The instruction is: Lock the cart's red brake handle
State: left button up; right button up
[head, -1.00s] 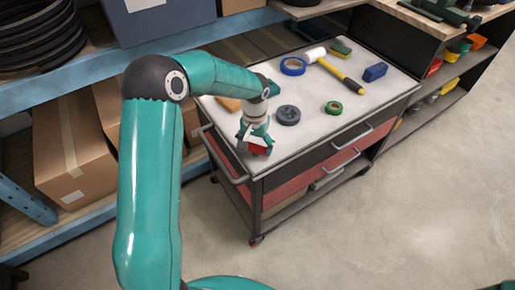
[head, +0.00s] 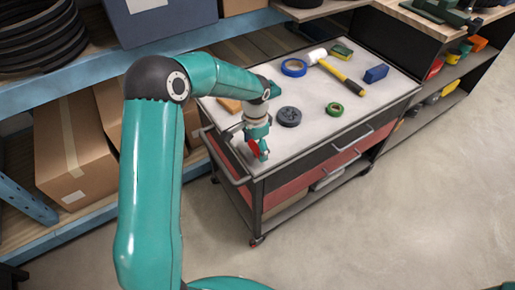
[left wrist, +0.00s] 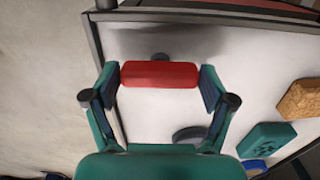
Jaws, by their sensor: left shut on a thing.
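The cart (head: 300,150) has a light top and dark and red drawers. Its red brake handle (left wrist: 158,74) is a short red bar at the near left corner of the top. A dark round piece shows just behind it in the left wrist view. In the head view the handle (head: 254,148) is partly hidden by my left gripper (head: 259,150). In the left wrist view both fingers of this gripper (left wrist: 159,76) are at the two ends of the bar, shut on it. My right gripper is not in view.
A shelf with cardboard boxes (head: 70,140) stands left. Floor (head: 400,210) at the right is clear.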

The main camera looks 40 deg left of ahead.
aim_at(257, 147)
pick_arm(q)
jog(key=shift+w+r, duration=0.2)
jog(key=shift+w, duration=0.05)
jog(key=o, duration=1)
jog(key=shift+d, duration=0.1)
jog(key=shift+s+f, duration=0.1)
notch_tip(257, 147, up, 12)
jog(key=shift+f, duration=0.15)
